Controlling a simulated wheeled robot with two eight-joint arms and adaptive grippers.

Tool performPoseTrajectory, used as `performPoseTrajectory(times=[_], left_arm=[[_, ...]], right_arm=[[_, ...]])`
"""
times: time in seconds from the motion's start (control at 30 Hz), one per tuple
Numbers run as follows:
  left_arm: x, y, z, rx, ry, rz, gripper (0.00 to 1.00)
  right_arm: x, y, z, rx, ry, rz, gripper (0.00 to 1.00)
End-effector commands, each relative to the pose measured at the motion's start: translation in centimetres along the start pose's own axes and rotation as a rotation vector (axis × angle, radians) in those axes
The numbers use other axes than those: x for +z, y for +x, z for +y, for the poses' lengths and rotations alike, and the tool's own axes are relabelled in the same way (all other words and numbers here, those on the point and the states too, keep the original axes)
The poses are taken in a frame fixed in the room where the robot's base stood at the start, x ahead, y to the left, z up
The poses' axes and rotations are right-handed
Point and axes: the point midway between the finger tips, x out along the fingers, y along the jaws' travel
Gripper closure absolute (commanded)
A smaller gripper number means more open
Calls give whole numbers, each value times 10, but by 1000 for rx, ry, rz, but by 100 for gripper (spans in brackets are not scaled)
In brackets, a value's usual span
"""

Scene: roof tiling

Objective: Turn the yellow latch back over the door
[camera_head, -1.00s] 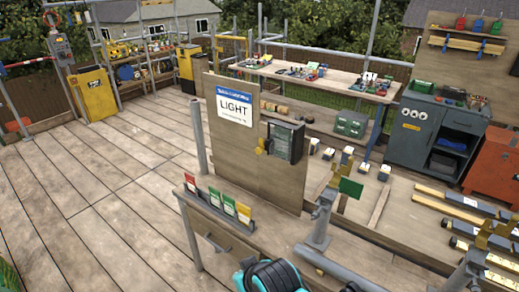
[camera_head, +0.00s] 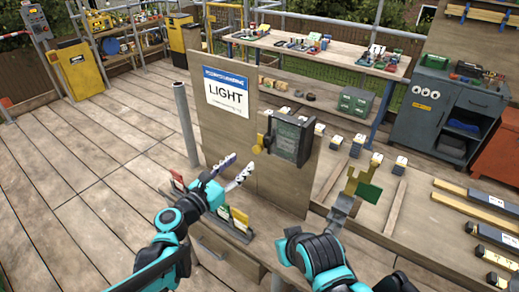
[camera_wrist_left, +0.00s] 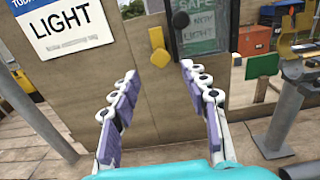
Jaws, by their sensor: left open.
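The yellow latch (camera_head: 262,143) is on the wooden board, just left of the dark box with a windowed door (camera_head: 290,139). In the left wrist view the latch (camera_wrist_left: 159,57) hangs roughly upright beside the door (camera_wrist_left: 203,35) and does not lie across it. The door looks shut, with lettering behind its pane. My left gripper (camera_head: 240,166) is open and empty, below and left of the latch and apart from it. In the left wrist view its spread fingertips (camera_wrist_left: 158,69) frame the latch's lower end. My right gripper does not show, only part of a teal arm of mine.
A "LIGHT" sign (camera_head: 227,92) is on the board, left of the box. Coloured cards (camera_head: 238,216) stand in a rack below my left gripper. A grey pole (camera_head: 186,125) stands left of the board.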

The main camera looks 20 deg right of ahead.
Motion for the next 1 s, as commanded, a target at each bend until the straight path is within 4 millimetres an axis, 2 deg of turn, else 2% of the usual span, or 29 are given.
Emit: performPoseTrajectory(times=[0.2,0.4,0.77,0.93,1.0], left_arm=[[-2,37,-1,-4,4,1,54],[-1,62,0,-2,5,2,54],[0,69,0,-1,7,2,54],[0,69,0,-1,7,2,97],[0,69,0,-1,7,2,100]], right_arm=[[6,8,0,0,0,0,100],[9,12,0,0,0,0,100],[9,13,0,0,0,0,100],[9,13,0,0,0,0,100],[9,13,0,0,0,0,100]])
